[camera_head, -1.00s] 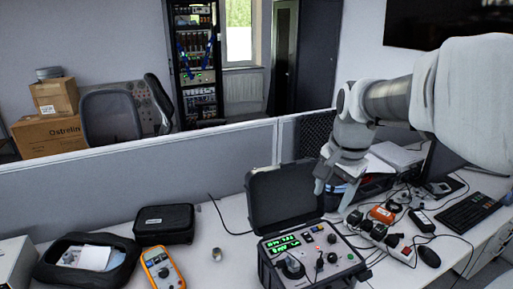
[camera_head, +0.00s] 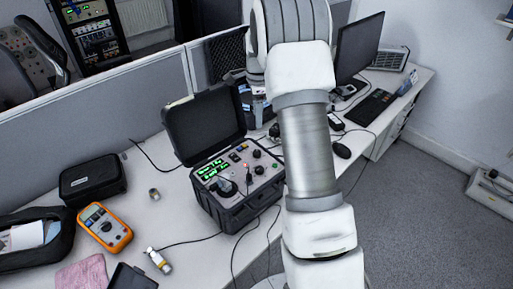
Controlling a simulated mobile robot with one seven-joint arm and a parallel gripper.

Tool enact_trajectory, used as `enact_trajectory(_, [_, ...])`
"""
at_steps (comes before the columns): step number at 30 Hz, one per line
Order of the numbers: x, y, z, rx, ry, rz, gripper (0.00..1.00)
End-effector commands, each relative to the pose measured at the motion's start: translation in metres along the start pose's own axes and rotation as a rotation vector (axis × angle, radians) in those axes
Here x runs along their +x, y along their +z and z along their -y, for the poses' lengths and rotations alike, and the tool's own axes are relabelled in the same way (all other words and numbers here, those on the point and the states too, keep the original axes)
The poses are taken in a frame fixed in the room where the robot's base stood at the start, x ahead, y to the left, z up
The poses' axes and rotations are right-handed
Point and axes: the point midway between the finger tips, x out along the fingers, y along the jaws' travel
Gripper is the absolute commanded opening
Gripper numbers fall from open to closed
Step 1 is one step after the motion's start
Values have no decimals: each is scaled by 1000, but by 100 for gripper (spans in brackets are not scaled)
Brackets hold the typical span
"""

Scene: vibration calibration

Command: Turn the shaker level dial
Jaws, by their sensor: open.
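The shaker control unit is a black case (camera_head: 232,212) with its lid (camera_head: 205,125) standing open, on the desk in the middle of the view. Its grey panel has green lit displays (camera_head: 210,170), a large dark dial (camera_head: 227,188) at the front left, and several smaller knobs and buttons. Labels are too small to read, so I cannot tell which knob is the level dial. My arm rises just right of the case, and its wrist is bent at the top, beyond the case. My gripper's fingers are hidden behind my arm.
An orange multimeter (camera_head: 105,228), a black pouch (camera_head: 92,181), a small metal cylinder (camera_head: 154,194) and a cabled metal connector (camera_head: 159,261) lie left of the case. A monitor (camera_head: 358,55), keyboard (camera_head: 369,107) and mouse (camera_head: 342,150) are at right. A grey partition (camera_head: 90,130) runs behind the desk.

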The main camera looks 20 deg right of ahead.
Motion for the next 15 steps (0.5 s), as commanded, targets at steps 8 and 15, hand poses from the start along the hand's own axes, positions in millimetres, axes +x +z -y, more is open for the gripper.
enact_trajectory(8, [58, 0, -2, -1, 6, 1, 66])
enact_trajectory(15, [110, 0, -2, -3, 5, 1, 66])
